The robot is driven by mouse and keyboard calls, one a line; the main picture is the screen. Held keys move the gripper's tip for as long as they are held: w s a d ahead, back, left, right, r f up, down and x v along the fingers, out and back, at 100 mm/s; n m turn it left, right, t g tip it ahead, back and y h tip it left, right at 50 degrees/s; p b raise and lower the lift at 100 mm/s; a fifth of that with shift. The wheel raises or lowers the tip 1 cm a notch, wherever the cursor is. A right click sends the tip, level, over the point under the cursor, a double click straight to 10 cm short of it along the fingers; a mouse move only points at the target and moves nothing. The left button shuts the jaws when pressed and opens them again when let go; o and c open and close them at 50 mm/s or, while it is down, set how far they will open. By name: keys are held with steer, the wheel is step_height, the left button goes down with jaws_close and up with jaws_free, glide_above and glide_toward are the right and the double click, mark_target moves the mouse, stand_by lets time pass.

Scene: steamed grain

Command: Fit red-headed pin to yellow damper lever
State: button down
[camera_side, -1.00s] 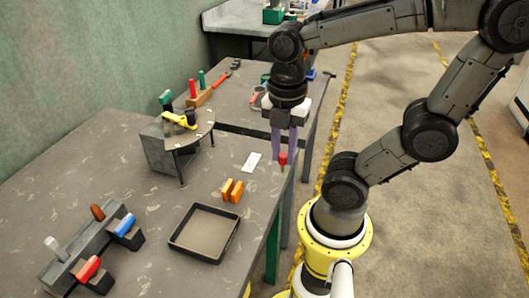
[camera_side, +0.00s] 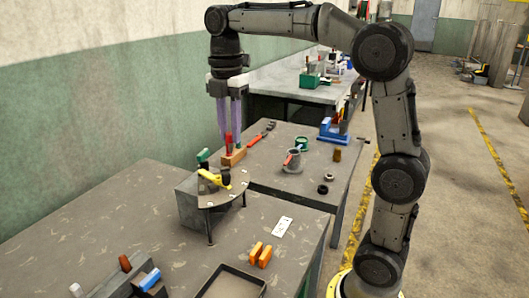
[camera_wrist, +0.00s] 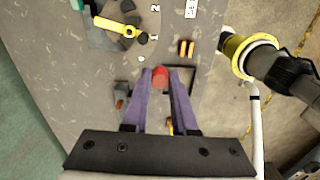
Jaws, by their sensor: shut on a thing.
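My gripper (camera_side: 231,146) is shut on the red-headed pin, whose red head (camera_wrist: 160,76) shows between the purple fingertips in the wrist view. The pin's shank is hidden there. In the side view the fingers point down and overlap the wooden block behind the lever, so their height is unclear.
A wooden block (camera_side: 233,157) stands behind the lever. Two orange blocks (camera_side: 260,254), a white card (camera_side: 282,226) and a black tray (camera_side: 259,279) are at the front. A handle rack (camera_side: 128,284) is at front left. A grey cup (camera_side: 292,163) stands on the back bench.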

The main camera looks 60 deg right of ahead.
steer(key=w+d+f, duration=0.3)
steer(key=w+f, duration=0.3)
steer(key=f, duration=0.3)
steer(key=shift+w, duration=0.3)
steer(key=shift+f, duration=1.65)
stand_by(1.7)
steer(key=c, duration=0.6)
jaws_free()
steer(key=shift+s, duration=0.1)
steer(key=r, duration=1.4)
steer(key=shift+w, duration=0.2)
steer(key=shift+a, duration=0.15)
